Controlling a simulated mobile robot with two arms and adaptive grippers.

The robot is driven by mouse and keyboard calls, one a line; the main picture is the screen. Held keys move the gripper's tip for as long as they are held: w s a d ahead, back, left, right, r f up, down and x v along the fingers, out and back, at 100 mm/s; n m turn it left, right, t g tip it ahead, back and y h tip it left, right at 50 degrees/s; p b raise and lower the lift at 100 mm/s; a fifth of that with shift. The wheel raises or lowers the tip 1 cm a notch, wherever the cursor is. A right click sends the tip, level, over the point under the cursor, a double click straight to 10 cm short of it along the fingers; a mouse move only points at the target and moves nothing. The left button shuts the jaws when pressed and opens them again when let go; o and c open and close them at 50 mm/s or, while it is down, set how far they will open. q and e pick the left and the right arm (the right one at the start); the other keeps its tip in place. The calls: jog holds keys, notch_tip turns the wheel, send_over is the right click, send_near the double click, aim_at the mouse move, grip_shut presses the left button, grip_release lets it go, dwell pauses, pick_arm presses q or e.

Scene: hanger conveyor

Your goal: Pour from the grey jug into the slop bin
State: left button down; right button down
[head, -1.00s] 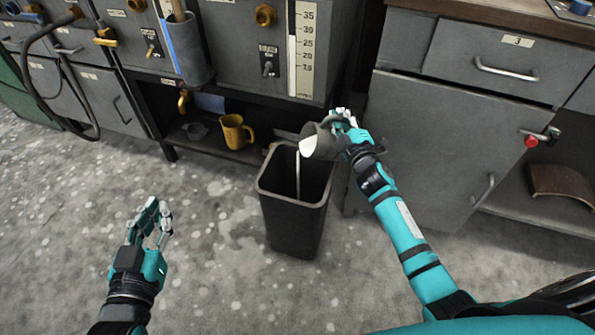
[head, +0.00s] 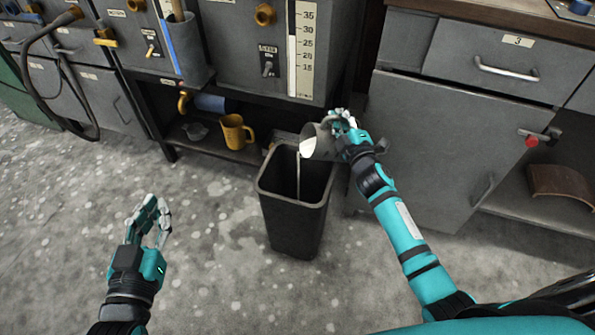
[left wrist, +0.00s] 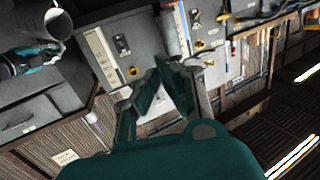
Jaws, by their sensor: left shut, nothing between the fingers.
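The grey jug (head: 319,141) is tipped over the slop bin (head: 292,230), its mouth facing left and down. A thin pale stream falls from its mouth into the dark bin, which stands upright on the floor. My right gripper (head: 343,124) is shut on the jug from its right side. My left gripper (head: 150,222) is shut and empty, low over the floor to the left of the bin. In the left wrist view the left fingers (left wrist: 165,88) show close up, and the jug (left wrist: 58,24) is at the upper left. The level inside the bin is hidden.
A yellow jug (head: 236,132) stands on the low shelf behind the bin, with a small grey item (head: 196,131) beside it. Grey cabinets line the back, and a drawer cabinet (head: 440,130) stands close right of the bin. The floor at left is clear.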

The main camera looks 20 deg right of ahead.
aim_at(328, 128)
jog(key=shift+a+n, duration=0.3)
pick_arm(q)
jog(key=shift+w+d+r+t+h, duration=0.15)
jog(key=shift+r+t, duration=0.15)
jog(key=shift+r, duration=0.3)
jog(key=shift+d+r+t+h, duration=0.15)
jog(key=shift+r+t, duration=0.15)
jog(key=shift+r, duration=0.25)
jog(key=shift+r+t+b, duration=0.5)
jog(key=shift+r, duration=0.2)
pick_arm(e)
jog(key=shift+a+f+n, duration=0.1)
jog(key=shift+a+n, duration=0.2)
jog(key=shift+n, duration=0.1)
jog(key=shift+s+a+f+n+b, duration=0.1)
jog(key=shift+a+f+n+b, duration=0.15)
jog(key=shift+a+n+b, duration=0.25)
pick_arm(q)
jog(key=r+t, duration=0.1)
jog(key=r, duration=0.1)
jog(key=s+r+t+h, duration=0.1)
jog(key=r, duration=0.1)
jog(key=shift+d+t, duration=0.2)
jog(key=shift+t, duration=0.1)
jog(key=shift+s+f, duration=0.1)
pick_arm(e)
jog(key=shift+a, duration=0.1)
dwell(0.4)
